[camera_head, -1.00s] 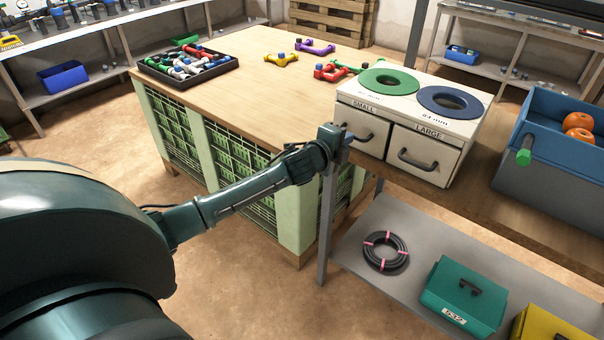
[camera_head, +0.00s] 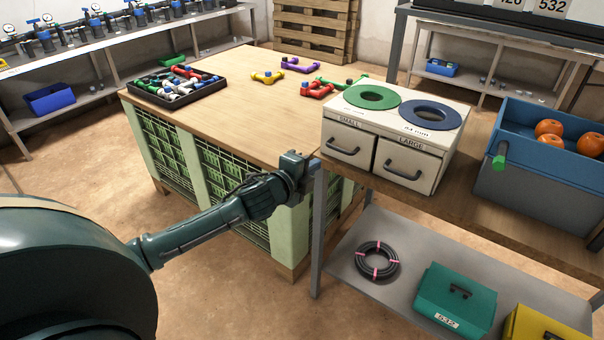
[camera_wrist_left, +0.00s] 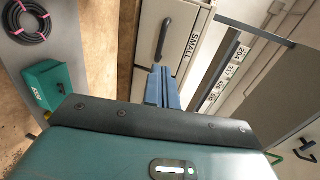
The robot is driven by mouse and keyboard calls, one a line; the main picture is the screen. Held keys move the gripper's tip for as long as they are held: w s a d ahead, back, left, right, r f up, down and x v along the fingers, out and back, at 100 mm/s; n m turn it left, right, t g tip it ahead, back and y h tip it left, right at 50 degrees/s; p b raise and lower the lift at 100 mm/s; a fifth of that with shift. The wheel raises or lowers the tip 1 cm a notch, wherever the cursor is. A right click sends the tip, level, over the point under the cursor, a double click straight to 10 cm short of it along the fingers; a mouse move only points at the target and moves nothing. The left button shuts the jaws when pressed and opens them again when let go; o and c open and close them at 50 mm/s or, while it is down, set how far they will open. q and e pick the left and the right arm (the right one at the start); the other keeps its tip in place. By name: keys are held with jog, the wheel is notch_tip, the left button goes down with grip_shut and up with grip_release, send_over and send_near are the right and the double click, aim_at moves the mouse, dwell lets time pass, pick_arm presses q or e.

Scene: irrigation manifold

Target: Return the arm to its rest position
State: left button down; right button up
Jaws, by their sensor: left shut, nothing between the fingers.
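My left arm comes in from the left in the head view. Its gripper (camera_head: 297,160) is in front of the white two-drawer cabinet (camera_head: 436,160), to the left of the SMALL drawer (camera_head: 348,148) and apart from its handle. In the left wrist view the gripper's blue fingers (camera_wrist_left: 162,88) are shut with nothing between them, and they point towards the SMALL drawer (camera_wrist_left: 185,30). Both drawers look shut in the head view, the LARGE drawer (camera_head: 402,164) included. My right gripper does not show in either view.
The wooden workbench (camera_head: 240,120) holds a black tray (camera_head: 215,85) of coloured fittings and several loose ones. A blue bin (camera_head: 535,185) stands right of the cabinet. On the shelf below lie a black hose coil (camera_head: 377,262) and a teal box (camera_head: 455,300).

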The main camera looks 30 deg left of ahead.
pick_arm(q)
jog(key=shift+v, duration=1.95)
jog(key=shift+d, duration=0.1)
jog(key=s+d+f+n+g, duration=0.1)
jog(key=s+d+f+n, duration=0.4)
jog(key=s, duration=0.3)
jog(key=s+d+f+n+g+h+p, duration=0.1)
jog(key=s+d+f+n+g, duration=0.1)
jog(key=s+d+f+n, duration=0.3)
jog(key=s+d+f+n+g+h+p, duration=0.1)
jog(key=s+d+f+n, duration=0.4)
jog(key=s, duration=0.5)
jog(key=shift+s+d+f+n+g, duration=0.45)
jog(key=shift+d+f, duration=0.2)
jog(key=shift+f, duration=0.3)
